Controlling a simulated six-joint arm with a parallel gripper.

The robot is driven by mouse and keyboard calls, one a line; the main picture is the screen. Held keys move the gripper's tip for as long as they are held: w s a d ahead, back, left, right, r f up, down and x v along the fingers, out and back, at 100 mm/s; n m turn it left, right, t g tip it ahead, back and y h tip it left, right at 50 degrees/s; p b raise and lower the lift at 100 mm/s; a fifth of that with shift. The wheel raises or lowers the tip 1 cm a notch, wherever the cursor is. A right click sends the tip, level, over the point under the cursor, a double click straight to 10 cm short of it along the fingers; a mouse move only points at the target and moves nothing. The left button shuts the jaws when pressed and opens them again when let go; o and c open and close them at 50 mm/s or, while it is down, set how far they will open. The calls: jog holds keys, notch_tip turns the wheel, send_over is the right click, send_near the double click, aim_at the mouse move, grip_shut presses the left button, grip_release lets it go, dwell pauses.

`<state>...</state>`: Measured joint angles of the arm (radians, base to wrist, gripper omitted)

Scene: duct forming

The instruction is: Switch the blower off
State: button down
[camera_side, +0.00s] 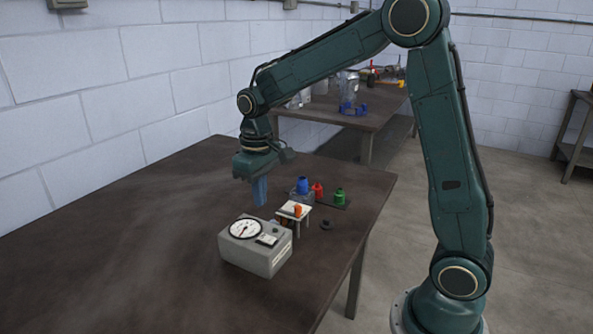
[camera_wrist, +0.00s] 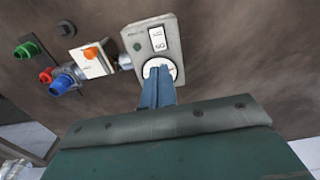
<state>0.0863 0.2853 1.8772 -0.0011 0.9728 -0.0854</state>
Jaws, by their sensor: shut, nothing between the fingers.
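The blower is a grey box (camera_side: 255,258) with a round white dial (camera_side: 245,229) and a small white rocker switch (camera_side: 268,240) on top. In the wrist view the box (camera_wrist: 136,62) shows the switch (camera_wrist: 157,38) at the upper right, a dark green round spot (camera_wrist: 137,46) and the dial (camera_wrist: 148,69), partly covered by my fingers. Which way the rocker is pressed is too small to tell. My gripper (camera_side: 260,205) is shut and empty, blue fingers pointing down, apart from the box and above its far side. It also shows in the wrist view (camera_wrist: 158,72).
Beside the box stands a small white stand (camera_side: 287,212) with an orange part (camera_side: 297,209). Blue (camera_side: 302,186), red (camera_side: 318,190) and green (camera_side: 340,196) fittings stand behind it. A dark round knob (camera_side: 327,225) lies to the right. The table's left side (camera_side: 110,240) is clear.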

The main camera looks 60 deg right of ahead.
aim_at(264, 236)
jog(key=shift+f, duration=4.4)
jog(key=shift+w+f, duration=0.1)
jog(key=shift+f, duration=0.1)
jog(key=shift+s, duration=0.2)
jog(key=shift+s+r, duration=0.3)
jog(key=shift+s, duration=0.25)
jog(key=shift+r, duration=0.15)
